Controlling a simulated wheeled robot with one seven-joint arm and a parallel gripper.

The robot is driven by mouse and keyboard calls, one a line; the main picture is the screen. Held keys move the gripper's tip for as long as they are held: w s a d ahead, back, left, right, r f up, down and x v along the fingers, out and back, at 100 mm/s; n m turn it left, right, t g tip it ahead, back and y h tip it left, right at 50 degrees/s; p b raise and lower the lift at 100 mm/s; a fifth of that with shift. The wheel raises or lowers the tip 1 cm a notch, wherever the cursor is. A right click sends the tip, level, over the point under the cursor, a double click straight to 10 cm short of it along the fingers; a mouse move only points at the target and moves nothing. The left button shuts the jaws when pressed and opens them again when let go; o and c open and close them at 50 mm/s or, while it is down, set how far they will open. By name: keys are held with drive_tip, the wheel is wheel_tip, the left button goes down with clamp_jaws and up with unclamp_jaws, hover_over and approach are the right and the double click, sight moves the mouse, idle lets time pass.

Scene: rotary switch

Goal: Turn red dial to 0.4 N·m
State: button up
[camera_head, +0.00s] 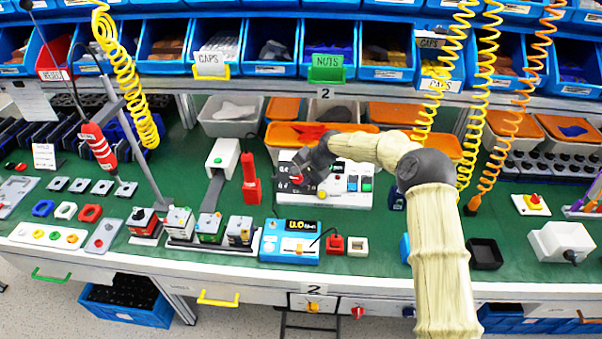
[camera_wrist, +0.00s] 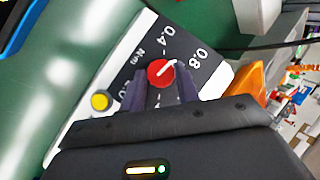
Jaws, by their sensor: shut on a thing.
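The red dial (camera_wrist: 160,73) shows in the wrist view on a dark scale plate (camera_wrist: 150,48) marked 0.4, 0.8 and N·m. Its white pointer line points up and right, between the 0.4 and 0.8 marks. My gripper (camera_wrist: 160,86) has one dark finger on each side of the dial and is shut on it. In the head view my gripper (camera_head: 304,171) reaches down to the left end of the white control box (camera_head: 345,197), and mostly covers the dial there.
A yellow button (camera_wrist: 99,101) sits beside the dial on the box. A red screwdriver-like tool (camera_head: 251,180) stands left of the box. A blue display unit (camera_head: 290,247) lies in front. Orange-lidded bins (camera_head: 398,115) stand behind. Coiled yellow hoses (camera_head: 466,130) hang at right.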

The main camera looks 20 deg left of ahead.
drive_tip(key=n+h, duration=0.1)
drive_tip(key=n+h+p, duration=0.1)
drive_tip(key=n, duration=0.1)
drive_tip(key=shift+a+r+g, duration=0.15)
drive_tip(key=shift+a+g, duration=0.15)
drive_tip(key=shift+a+n+h+p, duration=0.1)
drive_tip(key=shift+n+h+p, duration=0.65)
drive_tip(key=shift+n+h, duration=0.7)
drive_tip(key=shift+n, duration=0.25)
drive_tip(key=o, duration=1)
drive_tip(key=shift+c, duration=0.2)
wheel_tip(320, 180, up, 17)
drive_tip(key=s+d+b, duration=0.1)
drive_tip(key=s, duration=0.1)
drive_tip(key=shift+d, duration=0.4)
